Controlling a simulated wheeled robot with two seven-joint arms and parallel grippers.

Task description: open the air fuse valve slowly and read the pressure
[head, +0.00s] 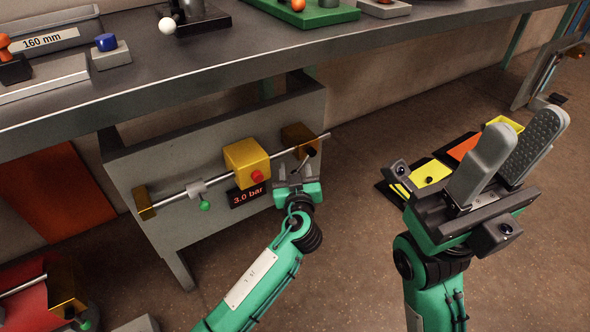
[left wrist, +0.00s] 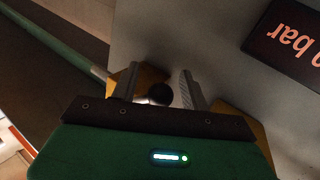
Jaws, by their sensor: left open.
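The pressure display (head: 248,195) reads 3.0 bar in red digits, below a yellow block (head: 246,158) with a red button (head: 257,176). A metal pipe (head: 170,203) runs across the grey panel. A black-tipped lever (head: 309,152) stands at the pipe's right end, near a brass block (head: 299,137). My left gripper (head: 295,174) is open at this lever. In the left wrist view a black round knob (left wrist: 159,94) sits between its fingers (left wrist: 160,80); contact cannot be told. Part of the display (left wrist: 285,32) shows there. My right gripper (head: 520,135) is open and empty, raised at the right.
The grey workbench (head: 200,70) overhangs the panel (head: 140,165). A small green knob (head: 205,206) hangs from the pipe left of the display. The floor between my arms is clear.

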